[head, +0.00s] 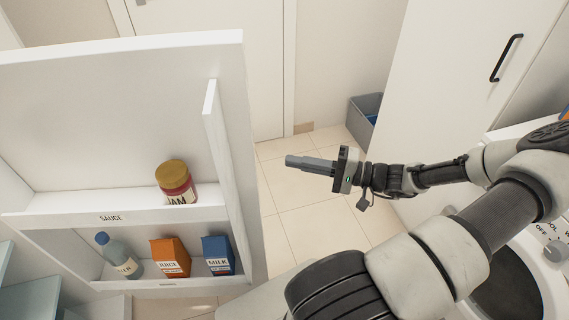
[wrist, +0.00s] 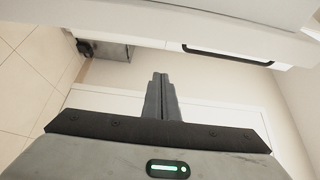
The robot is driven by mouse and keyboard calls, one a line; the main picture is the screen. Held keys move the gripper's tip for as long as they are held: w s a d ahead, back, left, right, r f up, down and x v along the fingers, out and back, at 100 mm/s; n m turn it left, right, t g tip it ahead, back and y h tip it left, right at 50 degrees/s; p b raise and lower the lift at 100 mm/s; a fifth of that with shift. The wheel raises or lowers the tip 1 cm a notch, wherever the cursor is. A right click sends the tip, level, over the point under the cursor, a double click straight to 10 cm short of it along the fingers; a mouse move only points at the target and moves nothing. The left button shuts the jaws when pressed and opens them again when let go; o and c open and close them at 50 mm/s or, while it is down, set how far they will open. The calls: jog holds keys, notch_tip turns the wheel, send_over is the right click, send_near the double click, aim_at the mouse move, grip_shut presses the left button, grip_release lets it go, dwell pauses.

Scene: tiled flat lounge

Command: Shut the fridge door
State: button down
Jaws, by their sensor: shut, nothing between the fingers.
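The white fridge door (head: 236,120) stands open at the left of the head view, its inner side with shelves facing me. Its door shelves hold a jam jar (head: 176,183), a water bottle (head: 118,256), a juice carton (head: 170,257) and a milk carton (head: 217,255). My gripper (head: 290,161) is shut and empty. It points left toward the door's free edge, with a gap that looks small in the picture; the true distance is hard to tell. The wrist view shows the closed fingers (wrist: 160,80); the fridge door is not clearly seen there.
A tall white cabinet (head: 450,80) with a black handle (head: 507,58) stands at the right. A grey box (head: 363,118) sits on the floor by the wall. A washing machine (head: 552,262) is at lower right. Tiled floor (head: 310,200) between door and cabinet is clear.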

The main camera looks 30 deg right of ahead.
jog(key=w+a+b, duration=0.2)
jog(key=a, duration=0.5)
jog(key=shift+a, duration=0.35)
